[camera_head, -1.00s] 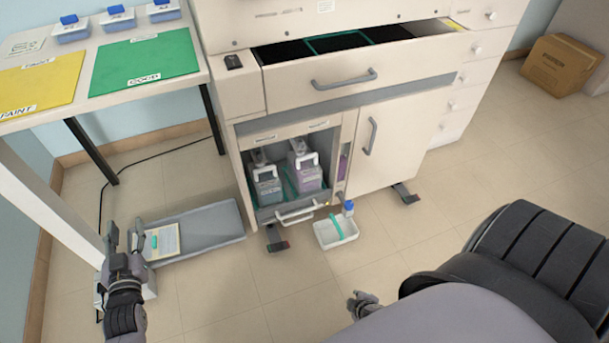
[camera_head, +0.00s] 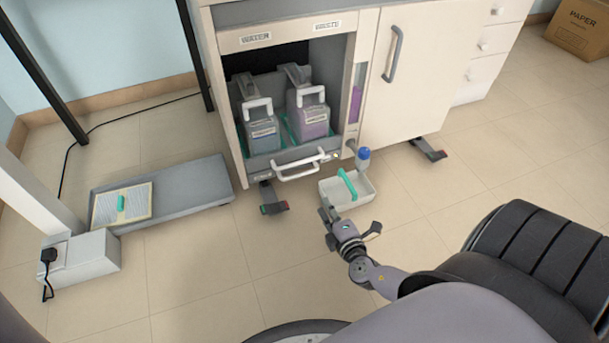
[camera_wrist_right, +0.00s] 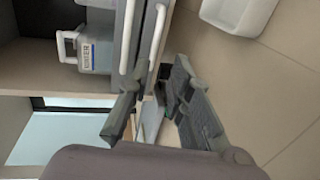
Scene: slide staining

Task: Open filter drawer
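The panel looks closed. My right gripper (camera_head: 349,213) is open and empty, below and right of the handle, in front of the white bin. In the right wrist view, two white bars (camera_wrist_right: 154,38) lie just beyond the spread fingers of my right gripper (camera_wrist_right: 160,78), apparently not touching them. A pleated filter panel with a green grip (camera_head: 121,203) lies on a grey floor tray (camera_head: 190,187). My left gripper is out of view.
Jugs under the WATER (camera_head: 262,132) and WASTE (camera_head: 313,121) labels stand above the panel. A white bin (camera_head: 347,190) with a green handle and a blue-capped bottle (camera_head: 362,160) are close to my right gripper. Cabinet feet (camera_head: 272,199) stick out.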

